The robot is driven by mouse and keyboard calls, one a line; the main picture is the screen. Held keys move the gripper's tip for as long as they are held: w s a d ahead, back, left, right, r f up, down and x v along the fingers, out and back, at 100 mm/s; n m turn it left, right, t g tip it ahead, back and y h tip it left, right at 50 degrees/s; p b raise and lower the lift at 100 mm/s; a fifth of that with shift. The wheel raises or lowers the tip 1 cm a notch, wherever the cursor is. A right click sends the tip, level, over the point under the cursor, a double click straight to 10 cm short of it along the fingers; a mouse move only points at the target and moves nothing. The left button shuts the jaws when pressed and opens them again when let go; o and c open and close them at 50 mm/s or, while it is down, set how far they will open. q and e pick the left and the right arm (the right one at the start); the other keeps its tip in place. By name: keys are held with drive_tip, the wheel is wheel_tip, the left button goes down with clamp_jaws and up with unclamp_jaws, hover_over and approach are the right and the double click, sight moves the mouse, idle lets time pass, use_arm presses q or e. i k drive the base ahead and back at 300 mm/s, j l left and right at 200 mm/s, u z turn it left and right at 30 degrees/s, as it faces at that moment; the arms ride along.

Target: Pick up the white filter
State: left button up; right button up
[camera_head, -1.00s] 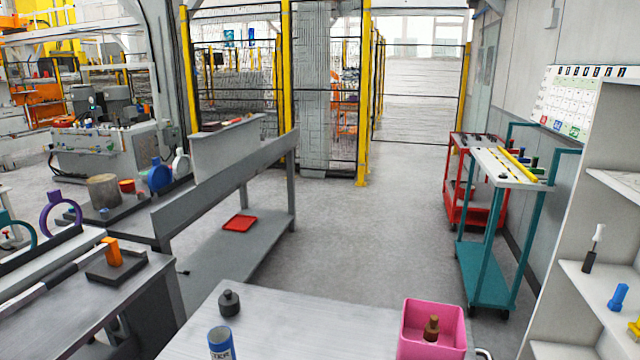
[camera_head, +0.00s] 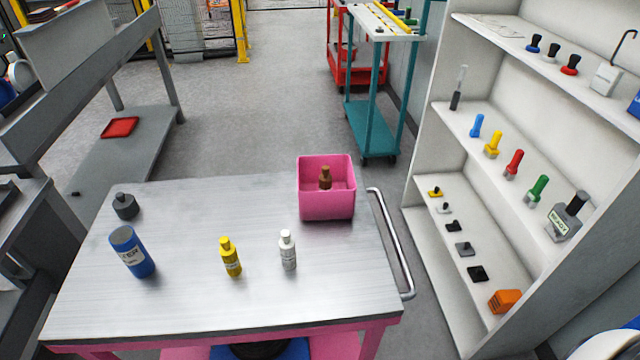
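I cannot tell for sure which thing is the white filter. A small white bottle-shaped piece (camera_head: 288,252) stands upright on the metal-topped cart (camera_head: 190,300), right of a similar yellow one (camera_head: 231,257). A small white piece (camera_head: 444,208) lies on the lower level of the shelf unit at right, and a white box-like piece (camera_head: 605,80) stands on its top shelf. Neither of my grippers is in view.
A pink bin (camera_head: 327,205) holding a brown bottle stands at the cart's back right. A blue can (camera_head: 132,252) and a dark grey bottle (camera_head: 125,206) stand at left. A metal handle (camera_head: 392,240) runs along the cart's right side. The cart's front is clear.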

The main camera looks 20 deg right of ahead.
sight(288, 256)
drive_tip(key=k+j+z, duration=0.1)
drive_tip(key=j, duration=0.35)
drive_tip(key=k+j+z, duration=0.1)
drive_tip(key=j, duration=0.3)
drive_tip(key=k+j+z, duration=0.1)
drive_tip(key=j, duration=0.3)
drive_tip(key=k+j+z, duration=0.1)
drive_tip(key=j, duration=0.3)
drive_tip(key=k+j+z, duration=0.1)
drive_tip(key=k+j, duration=0.2)
drive_tip(key=l, duration=1.4)
